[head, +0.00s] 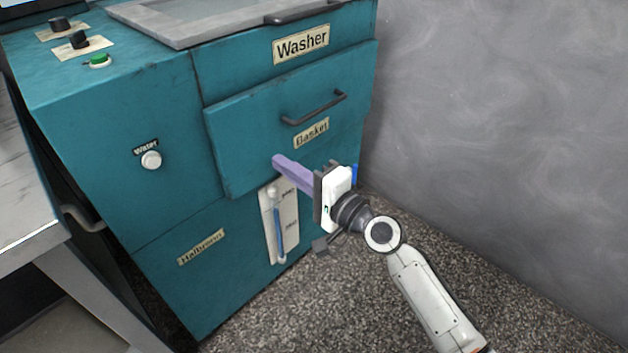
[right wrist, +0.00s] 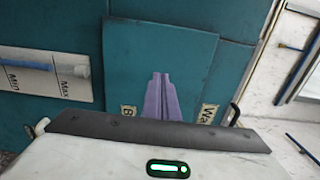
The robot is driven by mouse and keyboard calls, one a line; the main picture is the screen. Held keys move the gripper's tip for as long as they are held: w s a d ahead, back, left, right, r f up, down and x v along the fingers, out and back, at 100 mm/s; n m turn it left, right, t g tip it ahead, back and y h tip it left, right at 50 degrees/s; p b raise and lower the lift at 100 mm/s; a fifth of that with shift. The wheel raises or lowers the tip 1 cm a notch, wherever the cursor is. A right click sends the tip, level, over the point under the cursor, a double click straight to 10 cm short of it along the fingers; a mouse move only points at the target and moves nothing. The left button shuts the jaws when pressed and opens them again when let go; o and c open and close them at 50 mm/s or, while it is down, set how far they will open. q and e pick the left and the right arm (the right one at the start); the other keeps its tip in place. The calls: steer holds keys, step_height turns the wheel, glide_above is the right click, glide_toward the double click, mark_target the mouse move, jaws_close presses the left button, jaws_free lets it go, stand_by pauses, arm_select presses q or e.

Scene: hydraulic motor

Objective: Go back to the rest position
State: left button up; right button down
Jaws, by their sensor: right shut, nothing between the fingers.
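My right gripper (head: 277,160) is in front of the teal washer (head: 165,205) in the head view, near the lower part of the basket drawer (head: 245,125). Its two purple fingers are closed together with nothing between them. In the right wrist view the fingers (right wrist: 161,80) point at the teal drawer front. The gripper is left of and below the drawer's dark handle (head: 315,110), apart from it. I cannot tell how far the fingertips are from the panel. My left gripper is not in view.
A level gauge (head: 279,225) with a blue column is on the washer below the gripper. A water knob (head: 151,160) and a green button (head: 98,61) are at left. A metal table (head: 25,200) stands at the left edge. Speckled floor (head: 520,300) and a grey wall (head: 500,110) are at right.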

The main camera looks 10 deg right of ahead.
steer(key=s+d+f+n+g+h, duration=0.2)
steer(key=s+d+f+n, duration=0.15)
steer(key=s+f, duration=0.45)
steer(key=s+d+f+n+g+h, duration=0.1)
steer(key=s+d+f+n+h, duration=0.3)
steer(key=s, duration=0.8)
steer(key=s+d+f+n+g+h, duration=0.1)
steer(key=s+d+f+n+g, duration=0.1)
steer(key=s+f+n, duration=0.6)
arm_select(q)
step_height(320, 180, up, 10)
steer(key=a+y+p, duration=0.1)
steer(key=p, duration=1.6)
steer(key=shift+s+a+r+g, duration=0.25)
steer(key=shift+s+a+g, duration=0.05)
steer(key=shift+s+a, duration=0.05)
arm_select(e)
step_height(320, 180, up, 11)
steer(key=s+d+m+g+h, duration=0.1)
steer(key=s+d+m, duration=0.1)
steer(key=shift+s+d+f, duration=0.15)
steer(key=shift+s+d, duration=0.15)
steer(key=shift+s, duration=0.05)
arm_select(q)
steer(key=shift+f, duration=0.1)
arm_select(e)
steer(key=shift+m, duration=0.25)
